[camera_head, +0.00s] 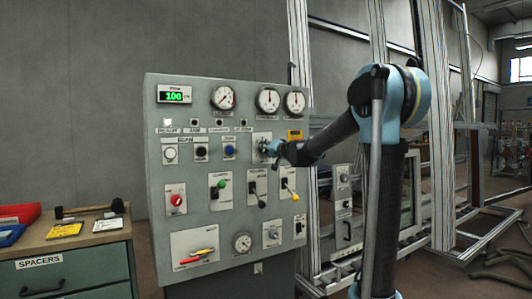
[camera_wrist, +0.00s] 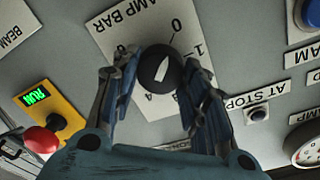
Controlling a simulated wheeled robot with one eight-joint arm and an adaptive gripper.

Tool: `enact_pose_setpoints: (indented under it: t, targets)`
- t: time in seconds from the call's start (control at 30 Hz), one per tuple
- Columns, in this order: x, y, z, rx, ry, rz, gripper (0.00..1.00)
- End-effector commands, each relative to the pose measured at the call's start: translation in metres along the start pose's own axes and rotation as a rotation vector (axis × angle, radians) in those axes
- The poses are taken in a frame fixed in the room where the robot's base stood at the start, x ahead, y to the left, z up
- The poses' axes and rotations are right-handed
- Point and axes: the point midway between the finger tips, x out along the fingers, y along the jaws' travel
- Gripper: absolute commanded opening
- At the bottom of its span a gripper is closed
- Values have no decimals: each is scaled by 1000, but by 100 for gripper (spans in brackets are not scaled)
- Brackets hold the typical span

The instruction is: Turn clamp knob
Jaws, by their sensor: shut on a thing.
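The clamp knob (camera_wrist: 160,70) is a round black knob with a white pointer, on a white plate (camera_wrist: 120,32) whose visible lettering reads "AMP BAR". Numbers ring the knob; 0, 1 and 4 are readable. In the wrist view its pointer slants up and slightly right, towards the 0. My gripper (camera_wrist: 162,82) has one finger on each side of the knob and is shut on it. In the head view my gripper (camera_head: 268,148) is at the plate (camera_head: 259,138) in the panel's upper right, and the knob is mostly hidden behind it.
The grey control panel (camera_head: 225,110) carries gauges, buttons and levers. A red knob (camera_wrist: 42,138) on a yellow plate and a blue button (camera_wrist: 311,12) are near my gripper. Coloured levers (camera_head: 288,188) stick out below. A bench (camera_head: 75,240) stands left; a metal frame (camera_head: 300,60) stands right.

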Motion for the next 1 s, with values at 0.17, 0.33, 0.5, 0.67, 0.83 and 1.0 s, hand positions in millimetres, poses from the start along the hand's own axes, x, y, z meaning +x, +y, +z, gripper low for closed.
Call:
enact_pose_setpoints:
  t: [0.17, 0.33, 0.5, 0.67, 0.83, 1.0]
  targets:
    - [0, 1, 0, -1, 1, 1, 62]
    - [0, 0, 0, 0, 0, 1, 62]
    - [-1, 0, 0, 0, 0, 0, 62]
    - [-10, 0, 0, 0, 0, 0, 62]
    - [-33, 0, 0, 1, 0, 0, 62]
    - [-59, 1, 0, 1, 1, 2, 62]
